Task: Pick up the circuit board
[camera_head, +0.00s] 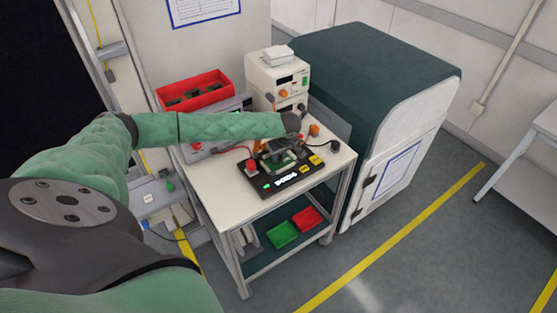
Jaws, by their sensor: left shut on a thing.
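A green circuit board (279,166) sits at the black test fixture (287,184) on the trolley top. My left arm reaches in from the left across the trolley, and my left gripper (279,156) points down over the fixture. The gripper is shut on the circuit board. The wrist and fingers hide part of the board, and I cannot tell whether it is clear of the fixture. My right gripper is not in view.
The white trolley (212,180) has a lower shelf with a green bin (282,235) and a red bin (307,219). A red tray (193,91) and stacked instruments (276,73) stand behind. A dark green and white cabinet (372,75) borders the right; floor is free in front.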

